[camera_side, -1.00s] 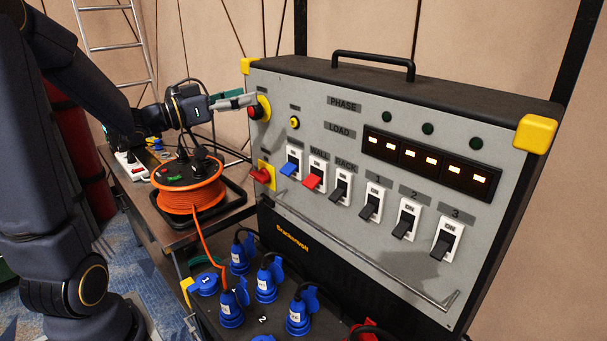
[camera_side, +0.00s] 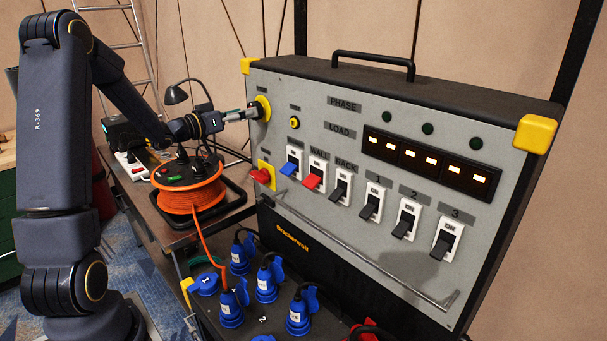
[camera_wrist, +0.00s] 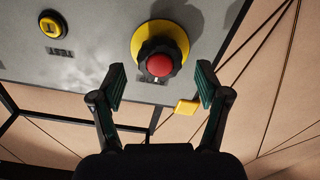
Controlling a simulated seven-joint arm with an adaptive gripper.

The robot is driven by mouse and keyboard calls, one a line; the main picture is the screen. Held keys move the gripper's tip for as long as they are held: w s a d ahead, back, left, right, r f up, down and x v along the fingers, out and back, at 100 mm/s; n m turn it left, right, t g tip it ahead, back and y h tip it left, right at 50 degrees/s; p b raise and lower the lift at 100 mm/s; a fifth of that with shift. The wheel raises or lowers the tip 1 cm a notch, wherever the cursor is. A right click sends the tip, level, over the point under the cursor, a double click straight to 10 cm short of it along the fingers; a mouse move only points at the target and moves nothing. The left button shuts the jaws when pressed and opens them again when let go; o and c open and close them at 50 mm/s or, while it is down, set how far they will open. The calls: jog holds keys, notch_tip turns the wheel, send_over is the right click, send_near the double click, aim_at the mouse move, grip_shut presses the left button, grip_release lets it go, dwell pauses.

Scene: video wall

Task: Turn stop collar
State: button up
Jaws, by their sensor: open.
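The stop control is a red button (camera_wrist: 159,66) ringed by a black ribbed collar (camera_wrist: 154,46) on a yellow disc (camera_wrist: 179,36). The wrist view shows it upside down. My gripper (camera_wrist: 161,84) is open, with one finger to each side of the collar's line and the space between them empty. The fingers appear apart from the collar. In the side view my gripper (camera_side: 252,113) points at the yellow disc (camera_side: 264,106) at the panel's upper left and hides the button and collar.
A yellow-ringed button (camera_wrist: 51,27) sits beside the stop control. A red rotary switch (camera_side: 260,174) is below it, left of several rocker switches (camera_side: 315,177). An orange cable reel (camera_side: 190,190) stands under my wrist. A yellow corner guard (camera_wrist: 187,107) is close to the collar.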

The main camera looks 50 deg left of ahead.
jog(key=shift+w, duration=1.95)
jog(key=c, duration=1.2)
jog(key=shift+m, duration=0.3)
jog(key=m, duration=0.3)
jog(key=shift+m, duration=2.3)
